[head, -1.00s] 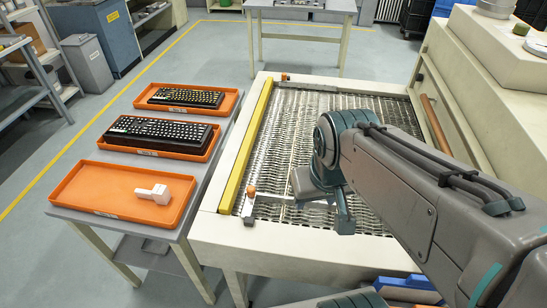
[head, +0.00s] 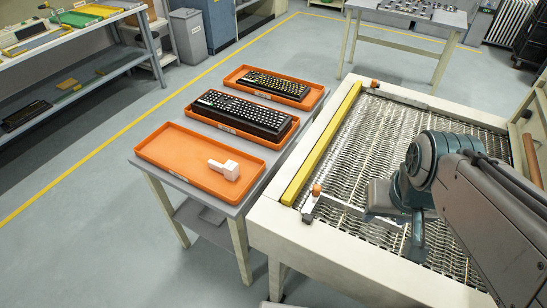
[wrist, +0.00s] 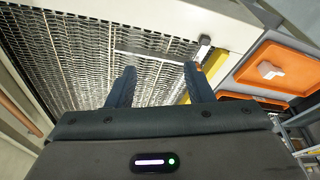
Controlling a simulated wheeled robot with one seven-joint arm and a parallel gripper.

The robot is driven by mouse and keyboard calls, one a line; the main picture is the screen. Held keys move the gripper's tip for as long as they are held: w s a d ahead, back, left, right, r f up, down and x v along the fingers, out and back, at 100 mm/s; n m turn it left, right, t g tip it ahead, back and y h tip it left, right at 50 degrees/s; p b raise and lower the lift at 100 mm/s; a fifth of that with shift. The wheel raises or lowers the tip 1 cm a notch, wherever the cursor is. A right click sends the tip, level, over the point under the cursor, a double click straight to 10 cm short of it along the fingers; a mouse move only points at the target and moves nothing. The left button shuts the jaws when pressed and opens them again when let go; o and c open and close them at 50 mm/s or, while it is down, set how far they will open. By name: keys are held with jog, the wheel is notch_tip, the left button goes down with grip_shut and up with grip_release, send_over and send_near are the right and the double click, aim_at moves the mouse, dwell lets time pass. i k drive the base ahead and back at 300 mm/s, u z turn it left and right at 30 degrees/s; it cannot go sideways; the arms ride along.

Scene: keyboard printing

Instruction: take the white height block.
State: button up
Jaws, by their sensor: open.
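The white height block (head: 226,169) lies in the front orange tray (head: 165,150), right of the tray's middle, with a narrow part pointing left. It also shows in the wrist view (wrist: 268,70), at the right, inside the tray there. My gripper's two fingers (wrist: 160,88) are apart with nothing between them. In the head view my gripper (head: 415,245) hangs over the metal mesh conveyor, well to the right of the block and its tray. Its fingertips are hard to make out there.
Two more orange trays behind hold black keyboards (head: 245,115) (head: 275,85). The conveyor (head: 365,155) has a yellow rail (head: 322,143) and a cross bar with an orange knob (head: 316,190) between my gripper and the trays. Shelves (head: 80,60) stand at the left; the floor between is free.

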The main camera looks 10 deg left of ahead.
aim_at(230, 170)
jog(key=u, duration=2.5)
jog(key=i, duration=2.45)
jog(key=z, duration=3.75)
